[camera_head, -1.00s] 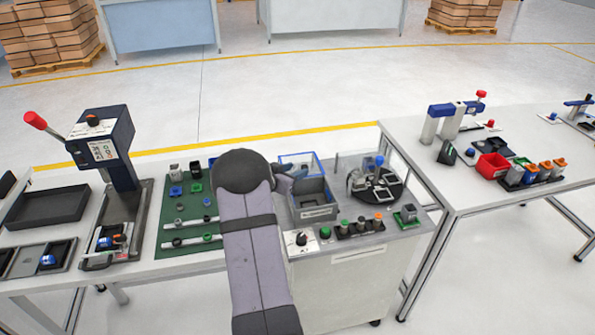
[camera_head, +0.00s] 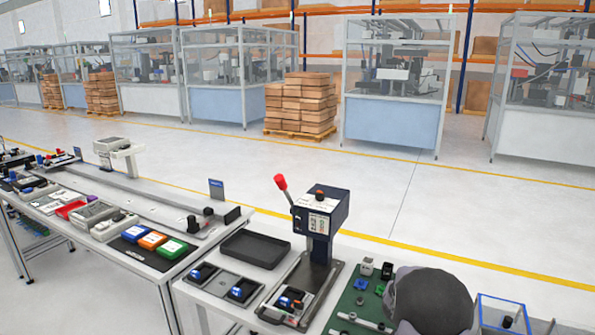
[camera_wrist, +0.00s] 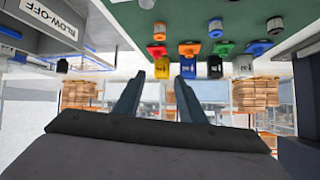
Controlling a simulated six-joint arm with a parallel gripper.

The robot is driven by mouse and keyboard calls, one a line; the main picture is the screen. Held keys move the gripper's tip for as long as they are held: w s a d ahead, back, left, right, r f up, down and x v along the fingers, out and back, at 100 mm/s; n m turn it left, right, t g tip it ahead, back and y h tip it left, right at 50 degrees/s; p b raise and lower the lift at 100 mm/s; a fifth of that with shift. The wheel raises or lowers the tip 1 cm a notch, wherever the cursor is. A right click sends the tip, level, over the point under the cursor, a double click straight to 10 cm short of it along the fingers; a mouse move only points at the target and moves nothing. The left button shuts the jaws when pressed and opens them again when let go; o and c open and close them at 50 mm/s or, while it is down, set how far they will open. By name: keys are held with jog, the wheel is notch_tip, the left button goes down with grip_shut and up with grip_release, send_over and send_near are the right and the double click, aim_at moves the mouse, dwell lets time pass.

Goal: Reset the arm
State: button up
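My gripper (camera_wrist: 159,82) shows in the wrist view with its two blue-grey fingers apart and nothing between them. That view is upside down. Beyond the fingertips, several coloured parts, among them a red one (camera_wrist: 157,50) and a blue one (camera_wrist: 188,69), stand on the green mat (camera_wrist: 120,20). The fingers do not visibly touch them. In the head view only a dark rounded part of my arm shows at the bottom right; the gripper itself is hidden or out of frame there.
A press with a red-knobbed lever (camera_head: 320,215) stands left of my arm, beside a black tray (camera_head: 255,249). A blue-edged clear box (camera_head: 502,313) is close on the right. In the wrist view a grey box marked BLOW-OFF (camera_wrist: 45,22) is at upper left.

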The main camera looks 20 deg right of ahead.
jog(key=w+a+n+y, duration=0.1)
jog(key=a, duration=0.3)
jog(key=w+a+n+t+y, duration=0.1)
jog(key=a, duration=0.3)
jog(key=a+n+y, duration=0.1)
jog(key=a, duration=0.3)
jog(key=shift+w+a+r+y, duration=0.1)
jog(key=shift+w+a+y, duration=0.1)
jog(key=shift+w+y, duration=0.2)
jog(key=shift+n+y, duration=0.9)
jog(key=a, duration=0.6)
jog(key=shift+s+a+f, duration=0.1)
jog(key=shift+s+f, duration=0.1)
jog(key=shift+s, duration=0.1)
jog(key=s+a+f+n+g+y, duration=0.1)
jog(key=s+a+n+g+y, duration=0.15)
jog(key=s+a, duration=0.5)
jog(key=s+a+f+n+g+y, duration=0.1)
jog(key=s+a+n+y, duration=0.3)
jog(key=a, duration=0.6)
jog(key=s+a+n+g+h, duration=0.1)
jog(key=s+a+g, duration=0.3)
jog(key=s, duration=1)
jog(key=shift+s+f+h, duration=0.35)
jog(key=shift+s+h, duration=0.05)
jog(key=shift+h, duration=0.45)
